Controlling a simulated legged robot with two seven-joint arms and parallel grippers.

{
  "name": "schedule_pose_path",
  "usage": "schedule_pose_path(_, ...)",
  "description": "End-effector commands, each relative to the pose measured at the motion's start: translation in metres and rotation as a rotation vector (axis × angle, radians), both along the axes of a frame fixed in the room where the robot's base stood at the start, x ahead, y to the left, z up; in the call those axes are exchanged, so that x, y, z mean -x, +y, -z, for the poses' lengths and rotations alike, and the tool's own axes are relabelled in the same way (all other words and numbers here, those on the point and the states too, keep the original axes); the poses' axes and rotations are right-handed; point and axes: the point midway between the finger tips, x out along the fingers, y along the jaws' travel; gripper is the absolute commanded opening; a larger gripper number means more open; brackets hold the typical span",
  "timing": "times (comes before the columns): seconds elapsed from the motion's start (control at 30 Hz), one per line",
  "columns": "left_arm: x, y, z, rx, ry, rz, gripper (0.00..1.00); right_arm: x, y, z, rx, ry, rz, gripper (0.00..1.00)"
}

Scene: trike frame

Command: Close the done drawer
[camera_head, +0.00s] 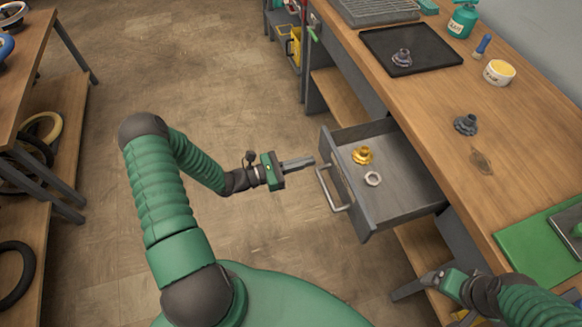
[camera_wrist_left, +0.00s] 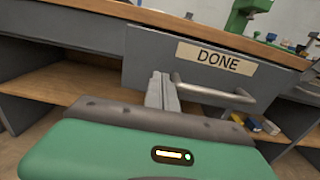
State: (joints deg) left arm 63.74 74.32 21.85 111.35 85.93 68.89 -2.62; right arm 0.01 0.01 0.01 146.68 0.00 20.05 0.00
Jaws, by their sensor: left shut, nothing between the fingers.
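The done drawer (camera_head: 385,185) is a grey drawer pulled out from under the wooden workbench. A gold part (camera_head: 362,155) and a silver nut (camera_head: 373,178) lie in it. In the left wrist view its front (camera_wrist_left: 150,55) bears a DONE label (camera_wrist_left: 216,58) and a bar handle (camera_wrist_left: 215,90). My left gripper (camera_head: 312,162) is shut and empty, with its fingers pointing at the drawer front near the handle's far end. I cannot tell whether they touch. My right gripper (camera_head: 435,279) is near the bench's front edge, right of the drawer; its fingers are unclear.
The workbench (camera_head: 440,95) carries a black tray (camera_head: 410,48) with a dark part, another dark part (camera_head: 466,124), a yellow-topped tub (camera_head: 499,72), a green bottle (camera_head: 462,20) and a green mat (camera_head: 540,245). A shelf with tyres (camera_head: 40,150) stands at left. Floor (camera_head: 220,80) between is clear.

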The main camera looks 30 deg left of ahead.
Motion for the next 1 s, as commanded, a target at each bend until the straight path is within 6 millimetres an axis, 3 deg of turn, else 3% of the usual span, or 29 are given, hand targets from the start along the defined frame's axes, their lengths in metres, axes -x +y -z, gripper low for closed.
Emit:
schedule_pose_path(0.2, -0.024, -0.023, -0.001, -0.006, 0.0, 0.003, 0.0, 0.0, 0.0, 0.004, 0.0, 0.0, 0.0, 0.85)
schedule_pose_path(0.77, -0.032, -0.027, -0.001, -0.004, 0.0, 0.002, 0.0, 0.0, 0.0, 0.003, 0.0, 0.0, 0.0, 0.85)
schedule_pose_path(1.0, -0.055, -0.048, -0.002, -0.003, -0.001, 0.005, 0.0, 0.0, 0.0, 0.002, 0.0, 0.0, 0.0, 0.85)
